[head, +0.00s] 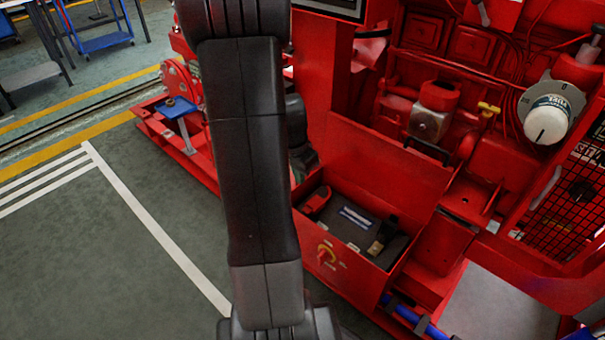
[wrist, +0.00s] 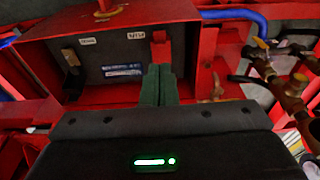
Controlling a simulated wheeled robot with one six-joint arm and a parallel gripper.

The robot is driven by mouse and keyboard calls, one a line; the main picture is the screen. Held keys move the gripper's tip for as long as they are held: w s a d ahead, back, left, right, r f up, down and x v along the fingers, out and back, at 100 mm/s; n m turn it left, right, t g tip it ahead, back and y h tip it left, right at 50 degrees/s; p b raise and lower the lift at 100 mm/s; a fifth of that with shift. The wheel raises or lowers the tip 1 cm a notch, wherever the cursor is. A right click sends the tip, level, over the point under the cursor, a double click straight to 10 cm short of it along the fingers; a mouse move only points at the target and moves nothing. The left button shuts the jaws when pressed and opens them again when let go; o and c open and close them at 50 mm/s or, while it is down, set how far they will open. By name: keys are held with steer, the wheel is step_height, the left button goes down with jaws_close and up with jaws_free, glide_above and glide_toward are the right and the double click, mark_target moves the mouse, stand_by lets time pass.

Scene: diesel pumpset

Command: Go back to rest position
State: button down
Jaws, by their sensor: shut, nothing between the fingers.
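My gripper (wrist: 158,72) shows in the wrist view with its two green-grey fingers together and nothing between them. The fingertips are over the near side of a red control box (wrist: 50,50), just below a red switch (wrist: 160,48) in the picture. I cannot tell whether they touch it. A black switch with a brass-coloured part (wrist: 70,60) is at the left of the same dark panel (wrist: 118,62). In the head view the control box (head: 345,262) is right of my dark arm, and my gripper is not visible there.
The red pumpset frame (head: 390,150) fills the right of the head view. A white cylindrical filter (head: 548,118) is at upper right. A blue hose (head: 412,318) runs below the box. Brass fittings (wrist: 290,85) are at right in the wrist view. Open grey floor (head: 90,250) is at left.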

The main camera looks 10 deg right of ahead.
steer(key=shift+r, duration=0.2)
steer(key=shift+f, duration=0.1)
steer(key=b, duration=0.6)
glide_above(309, 208)
step_height(309, 208, down, 12)
steer(key=shift+w, duration=0.1)
steer(key=shift+d+f, duration=0.1)
steer(key=shift+f, duration=0.45)
steer(key=shift+s+a+b, duration=0.25)
steer(key=shift+a+b, duration=0.05)
steer(key=shift+a, duration=0.1)
